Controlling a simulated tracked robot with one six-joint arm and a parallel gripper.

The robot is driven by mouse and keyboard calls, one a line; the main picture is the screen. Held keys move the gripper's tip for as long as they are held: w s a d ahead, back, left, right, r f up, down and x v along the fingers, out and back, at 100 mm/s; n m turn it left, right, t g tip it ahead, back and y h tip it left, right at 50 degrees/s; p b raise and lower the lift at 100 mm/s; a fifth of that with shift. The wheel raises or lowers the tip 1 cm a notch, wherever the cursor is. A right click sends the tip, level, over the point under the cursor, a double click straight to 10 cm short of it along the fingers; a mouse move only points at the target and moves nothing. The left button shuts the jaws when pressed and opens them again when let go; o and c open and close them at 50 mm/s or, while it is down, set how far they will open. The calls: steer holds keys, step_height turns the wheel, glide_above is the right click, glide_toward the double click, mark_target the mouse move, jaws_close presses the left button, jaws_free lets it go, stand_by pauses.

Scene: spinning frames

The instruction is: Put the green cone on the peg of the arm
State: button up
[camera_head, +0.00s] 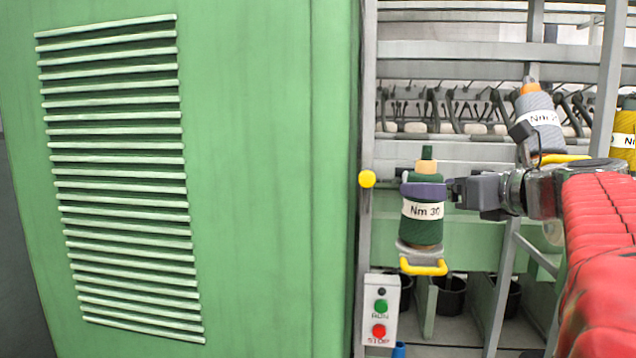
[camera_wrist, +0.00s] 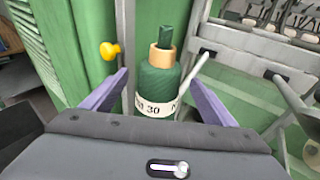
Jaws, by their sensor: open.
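The green cone (camera_head: 422,228), with a white "Nm 30" label and an orange collar, stands nearly upright on the arm (camera_head: 423,267) with the yellow handle. A dark green tip (camera_head: 427,153) sticks up above the collar; I cannot tell whether it is the peg. The cone also shows in the wrist view (camera_wrist: 157,86). My gripper (camera_head: 424,191) is open around the cone's upper body, its purple fingers on either side. In the wrist view my gripper (camera_wrist: 161,82) has a gap between each finger and the cone. The cone's lower part is hidden there.
A large green cabinet (camera_head: 250,180) fills the left. A yellow knob (camera_head: 367,179) and a RUN/STOP box (camera_head: 381,312) are close to the cone's left. A grey cone (camera_head: 538,115) and a yellow cone (camera_head: 624,140) stand at the right. Frame rails and posts surround the cone.

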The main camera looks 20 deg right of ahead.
steer(key=s+r, duration=0.2)
steer(key=s, duration=0.8)
steer(key=shift+f, duration=0.1)
stand_by(0.5)
